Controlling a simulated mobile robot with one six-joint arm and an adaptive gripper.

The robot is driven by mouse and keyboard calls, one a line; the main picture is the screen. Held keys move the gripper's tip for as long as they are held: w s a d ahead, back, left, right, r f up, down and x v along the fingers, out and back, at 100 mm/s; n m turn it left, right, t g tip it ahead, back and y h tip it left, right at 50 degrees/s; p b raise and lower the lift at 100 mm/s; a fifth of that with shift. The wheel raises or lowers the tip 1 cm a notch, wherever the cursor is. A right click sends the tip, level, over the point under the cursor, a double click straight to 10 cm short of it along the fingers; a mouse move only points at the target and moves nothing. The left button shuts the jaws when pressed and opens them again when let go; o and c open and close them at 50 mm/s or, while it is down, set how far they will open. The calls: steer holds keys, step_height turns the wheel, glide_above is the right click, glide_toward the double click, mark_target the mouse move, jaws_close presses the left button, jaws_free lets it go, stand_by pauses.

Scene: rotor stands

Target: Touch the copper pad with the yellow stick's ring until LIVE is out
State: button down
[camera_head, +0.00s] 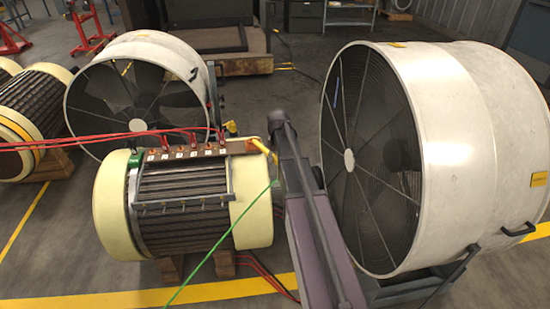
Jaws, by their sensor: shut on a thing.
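The yellow stick (262,148) shows as a short slanted piece just left of my dark arm, its far end close to the right end of a brown terminal strip (237,146) on top of the cream-ended rotor. I cannot make out its ring, or whether it touches anything. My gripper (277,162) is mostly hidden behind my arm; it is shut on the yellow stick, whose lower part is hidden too. A copper pad cannot be told apart from the brown strip. No LIVE sign is readable.
Red cables (100,136) run left from the strip. A green clamp (135,160) sits at its left end, and a green cable (215,250) crosses the front. A large fan drum (455,110) stands close at right, another (165,52) behind. Yellow floor lines (130,299) lie in front.

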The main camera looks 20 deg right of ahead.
steer(key=shift+f+b, duration=0.3)
stand_by(0.5)
steer(key=shift+r, duration=0.2)
stand_by(2.7)
step_height(320, 180, up, 14)
steer(key=p, duration=1.4)
steer(key=shift+f, duration=0.15)
stand_by(0.4)
stand_by(0.5)
step_height(320, 180, up, 16)
steer(key=p, duration=1.5)
steer(key=shift+f+p, duration=0.25)
steer(key=shift+p, duration=0.1)
